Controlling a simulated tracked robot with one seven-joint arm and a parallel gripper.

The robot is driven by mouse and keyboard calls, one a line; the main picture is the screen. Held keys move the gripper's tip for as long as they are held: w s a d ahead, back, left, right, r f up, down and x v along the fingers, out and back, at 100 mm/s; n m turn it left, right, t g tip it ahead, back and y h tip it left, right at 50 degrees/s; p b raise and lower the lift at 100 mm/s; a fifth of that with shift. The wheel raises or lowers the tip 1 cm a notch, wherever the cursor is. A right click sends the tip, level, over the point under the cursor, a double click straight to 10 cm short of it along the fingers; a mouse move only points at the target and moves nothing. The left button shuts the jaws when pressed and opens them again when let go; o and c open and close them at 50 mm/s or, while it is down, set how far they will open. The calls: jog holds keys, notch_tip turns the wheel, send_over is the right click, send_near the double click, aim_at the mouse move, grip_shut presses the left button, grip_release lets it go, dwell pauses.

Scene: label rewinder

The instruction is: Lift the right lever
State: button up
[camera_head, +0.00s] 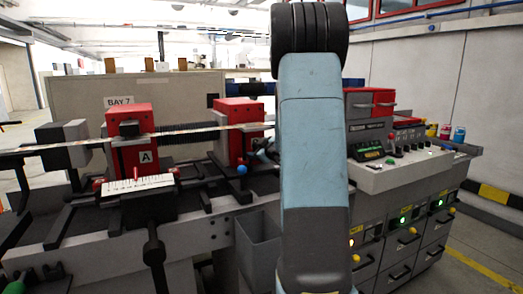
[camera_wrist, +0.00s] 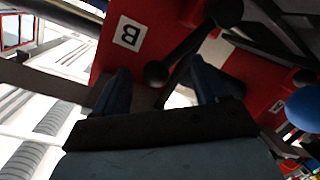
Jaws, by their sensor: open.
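The right red block, marked B, fills the top of the wrist view (camera_wrist: 150,15) and stands right of block A in the head view (camera_head: 236,135). A black lever (camera_wrist: 188,42) with a round black knob (camera_wrist: 155,73) lies in front of it. My gripper (camera_wrist: 160,65) is open, with its two dark blue fingers on either side of the knob in the picture. I cannot tell whether they touch it or how deep it sits between them. In the head view my arm hides most of the gripper.
Block A (camera_head: 133,150) stands at the left, with a white scale plate (camera_head: 137,185) before it. A strip (camera_head: 75,143) runs across the blocks. A blue ball knob (camera_head: 241,170) sits close below block B. A control panel (camera_head: 395,170) stands at the right.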

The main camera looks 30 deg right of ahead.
jog(key=d+v, duration=0.1)
jog(key=v, duration=1.2)
jog(key=shift+s+a, duration=0.4)
jog(key=shift+a, duration=0.1)
jog(key=s+a+r+m+g+h, duration=0.4)
jog(key=s+a, duration=0.3)
jog(key=a, duration=0.4)
jog(key=s+a+f+m+g+y, duration=0.2)
jog(key=s+a+g+y, duration=0.3)
jog(key=s+a, duration=1.2)
jog(key=shift+s+a+f+m+g, duration=0.35)
jog(key=shift+s+g, duration=0.25)
jog(key=shift+s, duration=0.3)
